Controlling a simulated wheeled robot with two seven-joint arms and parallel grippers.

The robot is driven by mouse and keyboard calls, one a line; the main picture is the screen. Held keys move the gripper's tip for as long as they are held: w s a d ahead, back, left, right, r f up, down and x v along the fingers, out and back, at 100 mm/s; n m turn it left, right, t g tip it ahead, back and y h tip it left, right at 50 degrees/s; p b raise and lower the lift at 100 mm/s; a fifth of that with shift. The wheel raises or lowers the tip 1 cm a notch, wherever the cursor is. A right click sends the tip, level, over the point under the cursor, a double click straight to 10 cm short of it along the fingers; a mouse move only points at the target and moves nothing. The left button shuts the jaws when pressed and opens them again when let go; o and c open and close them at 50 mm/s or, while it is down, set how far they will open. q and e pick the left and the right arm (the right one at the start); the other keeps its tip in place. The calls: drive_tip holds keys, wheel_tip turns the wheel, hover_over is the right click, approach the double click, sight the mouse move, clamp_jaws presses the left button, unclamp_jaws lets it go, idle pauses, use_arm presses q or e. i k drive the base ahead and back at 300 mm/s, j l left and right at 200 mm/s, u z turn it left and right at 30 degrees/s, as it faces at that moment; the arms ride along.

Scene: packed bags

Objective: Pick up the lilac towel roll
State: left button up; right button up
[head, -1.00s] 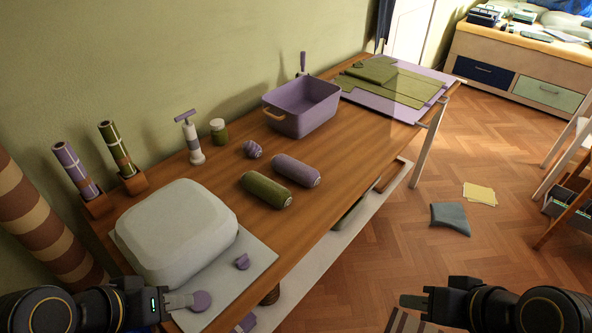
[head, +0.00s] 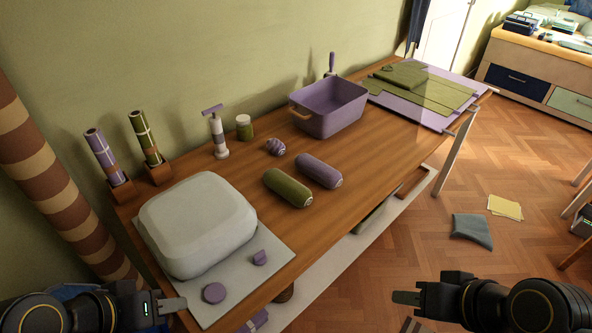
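The lilac towel roll (head: 319,171) lies on the wooden table (head: 345,210), just right of and behind an olive towel roll (head: 287,188). The two rolls lie side by side, close together. My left gripper (head: 184,304) is at the lower left, near the front left corner of the pale mat, away from the rolls. My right gripper (head: 394,297) is at the lower right, in front of the table over the floor. Nothing shows held in either gripper. The finger gaps cannot be made out from this angle.
A lilac bin (head: 330,108) stands behind the rolls. A small striped lilac ball (head: 275,147), a pump bottle (head: 217,138) and a jar (head: 244,127) stand to their left. A large pale case (head: 197,222) sits on the mat (head: 275,266). The table front beside the rolls is clear.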

sight(328, 176)
drive_tip(key=l+u, duration=0.1)
drive_tip(key=u, duration=0.35)
drive_tip(key=l+u, duration=0.1)
drive_tip(key=u, duration=0.3)
drive_tip(key=i+l+u, duration=0.1)
drive_tip(key=u, duration=0.35)
drive_tip(key=l+u, duration=0.15)
drive_tip(key=u, duration=0.25)
drive_tip(key=k+l, duration=0.1)
drive_tip(key=l, duration=0.35)
drive_tip(key=k+l+u, duration=0.1)
drive_tip(key=l, duration=0.4)
drive_tip(key=k+l, duration=0.1)
drive_tip(key=l, duration=0.35)
